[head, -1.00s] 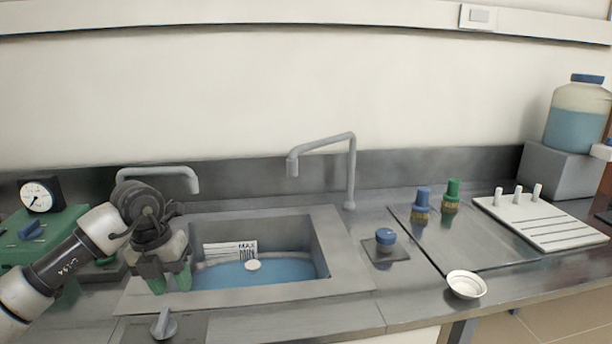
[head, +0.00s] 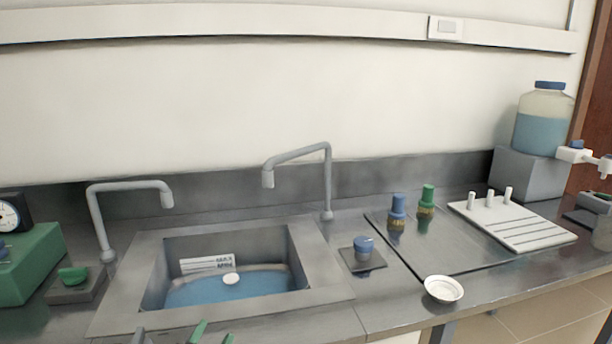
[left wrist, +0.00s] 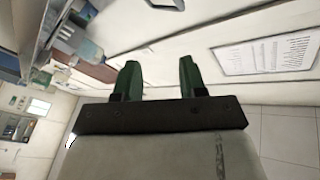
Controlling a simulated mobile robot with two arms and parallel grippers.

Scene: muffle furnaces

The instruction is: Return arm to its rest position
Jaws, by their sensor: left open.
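The rest of the left arm is out of that view. In the left wrist view the two green fingers (left wrist: 159,80) stand apart with nothing between them. Beyond them is a pale surface with a printed sheet (left wrist: 268,56) on it. My right gripper is in neither view.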

